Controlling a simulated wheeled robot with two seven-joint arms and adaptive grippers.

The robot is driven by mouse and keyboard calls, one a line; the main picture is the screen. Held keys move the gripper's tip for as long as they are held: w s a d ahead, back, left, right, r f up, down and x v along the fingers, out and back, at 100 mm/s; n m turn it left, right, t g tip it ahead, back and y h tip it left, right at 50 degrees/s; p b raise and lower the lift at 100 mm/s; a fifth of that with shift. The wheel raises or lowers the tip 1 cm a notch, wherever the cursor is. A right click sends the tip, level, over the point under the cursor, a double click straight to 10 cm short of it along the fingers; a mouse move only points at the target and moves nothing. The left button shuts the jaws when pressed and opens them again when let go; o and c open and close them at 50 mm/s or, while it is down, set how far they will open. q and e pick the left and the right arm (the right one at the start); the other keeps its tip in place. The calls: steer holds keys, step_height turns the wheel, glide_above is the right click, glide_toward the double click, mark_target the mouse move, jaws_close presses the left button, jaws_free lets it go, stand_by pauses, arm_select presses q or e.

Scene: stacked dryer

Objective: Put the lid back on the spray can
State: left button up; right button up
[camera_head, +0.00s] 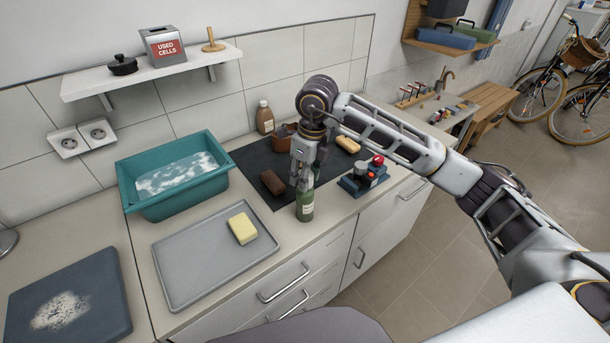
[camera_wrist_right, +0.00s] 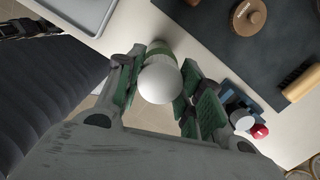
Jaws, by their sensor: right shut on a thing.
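The green spray can (camera_head: 306,208) with a pale label stands upright at the front edge of the worktop. My right gripper (camera_head: 303,182) points down right over its top. In the right wrist view, a white domed lid (camera_wrist_right: 160,82) sits between the fingers of the right gripper (camera_wrist_right: 158,95), which is shut on it. The green can (camera_wrist_right: 158,48) shows just behind the lid. Whether the lid touches the can's top is hidden. My left gripper does not show in the head view.
A grey tray (camera_head: 190,280) with a yellow sponge (camera_head: 242,228) lies to the left.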

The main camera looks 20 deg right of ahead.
steer(key=shift+f+b, duration=0.2)
steer(key=shift+b, duration=0.35)
stand_by(1.7)
stand_by(0.3)
steer(key=o, duration=0.8)
steer(key=shift+c, duration=0.2)
steer(key=o, duration=0.5)
steer(key=shift+r, duration=0.2)
steer(key=shift+r+p, duration=1.65)
steer(key=shift+r, duration=1.7)
